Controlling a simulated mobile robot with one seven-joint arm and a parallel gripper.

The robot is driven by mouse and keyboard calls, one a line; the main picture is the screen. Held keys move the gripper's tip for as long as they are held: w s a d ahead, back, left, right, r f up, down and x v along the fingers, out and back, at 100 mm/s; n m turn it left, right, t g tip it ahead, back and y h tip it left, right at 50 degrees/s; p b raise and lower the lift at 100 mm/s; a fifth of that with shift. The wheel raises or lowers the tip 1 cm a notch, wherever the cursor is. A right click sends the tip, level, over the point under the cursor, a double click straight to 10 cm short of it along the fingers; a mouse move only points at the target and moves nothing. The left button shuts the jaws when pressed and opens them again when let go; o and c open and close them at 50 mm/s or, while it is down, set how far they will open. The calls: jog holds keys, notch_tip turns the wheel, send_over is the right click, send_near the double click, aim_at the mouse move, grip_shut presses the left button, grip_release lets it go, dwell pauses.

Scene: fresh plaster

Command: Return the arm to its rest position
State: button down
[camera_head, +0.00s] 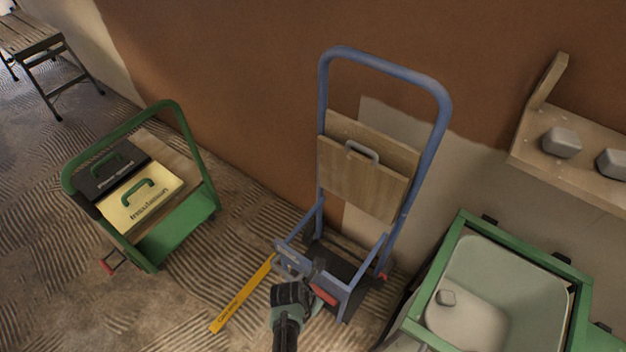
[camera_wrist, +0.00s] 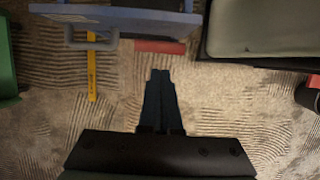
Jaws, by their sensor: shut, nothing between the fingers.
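My gripper (camera_head: 319,268) is in the lower middle of the head view, in front of the base of a blue hand truck (camera_head: 437,92). In the wrist view my gripper (camera_wrist: 160,74) points at the ridged floor, its dark fingers together and empty. The blue hand truck also shows at the top of the wrist view (camera_wrist: 130,16). It carries wooden panels (camera_head: 358,180) with a grey handle. Whether my gripper touches the truck cannot be told from the head view; in the wrist view the fingertips appear apart from it.
A yellow level (camera_head: 240,295) lies on the floor left of my gripper. A green cart (camera_head: 180,232) with two cases stands at left. A green-framed tub (camera_head: 575,320) is close at right, below a wooden shelf (camera_head: 520,150) with grey blocks. Floor between cart and truck is mostly clear.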

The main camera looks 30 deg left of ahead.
jog(key=shift+r, duration=0.6)
jog(key=shift+w, duration=0.1)
